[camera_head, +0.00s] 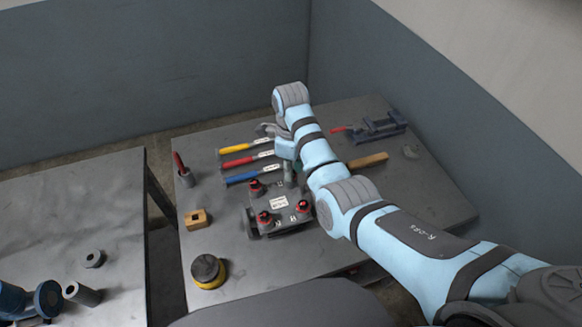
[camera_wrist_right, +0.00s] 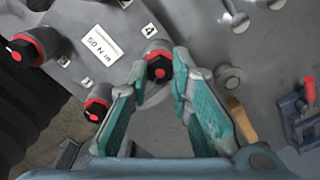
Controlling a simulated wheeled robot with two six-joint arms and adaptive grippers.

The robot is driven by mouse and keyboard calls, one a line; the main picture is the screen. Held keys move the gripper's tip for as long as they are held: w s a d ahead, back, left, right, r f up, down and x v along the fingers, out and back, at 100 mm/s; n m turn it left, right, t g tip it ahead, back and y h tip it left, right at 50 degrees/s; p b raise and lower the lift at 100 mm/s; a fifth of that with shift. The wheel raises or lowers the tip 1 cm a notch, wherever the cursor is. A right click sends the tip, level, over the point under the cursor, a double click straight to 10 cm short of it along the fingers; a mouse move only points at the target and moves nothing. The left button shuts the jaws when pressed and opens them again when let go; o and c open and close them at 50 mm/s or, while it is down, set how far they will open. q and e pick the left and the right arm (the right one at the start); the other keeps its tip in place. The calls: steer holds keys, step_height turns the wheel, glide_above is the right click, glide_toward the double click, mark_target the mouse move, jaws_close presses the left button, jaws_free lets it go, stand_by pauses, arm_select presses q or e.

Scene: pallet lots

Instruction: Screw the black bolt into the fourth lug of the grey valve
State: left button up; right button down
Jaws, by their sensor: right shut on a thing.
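The grey valve (camera_head: 284,189) lies on the right-hand table, with a white label plate and numbered lugs. Three black bolts with red rings, one of them here (camera_head: 265,217), stand in its other lugs. My right gripper (camera_wrist_right: 160,70) is shut on a black bolt (camera_wrist_right: 158,68) with a red dot on its head. In the wrist view this bolt is at the grey lug beside the number 4 (camera_wrist_right: 150,30); how deep it sits cannot be told. In the head view my right gripper (camera_head: 291,176) is above the valve's far right, and my arm hides the held bolt. My left gripper is out of view.
Yellow, red and blue-handled tools (camera_head: 242,177) lie behind the valve. A dark blue clamp (camera_head: 378,127) and a wooden handle (camera_head: 368,161) lie to the right. A wooden block (camera_head: 196,219), a yellow-black round thing (camera_head: 208,271) and a tool cup (camera_head: 194,190) stand left. The front-right tabletop is mostly clear.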

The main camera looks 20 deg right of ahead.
steer(key=c, duration=1.8)
jaws_free()
steer(key=shift+a, duration=0.1)
steer(key=shift+o, duration=1)
steer(key=shift+w+a, duration=0.1)
steer(key=shift+a, duration=0.05)
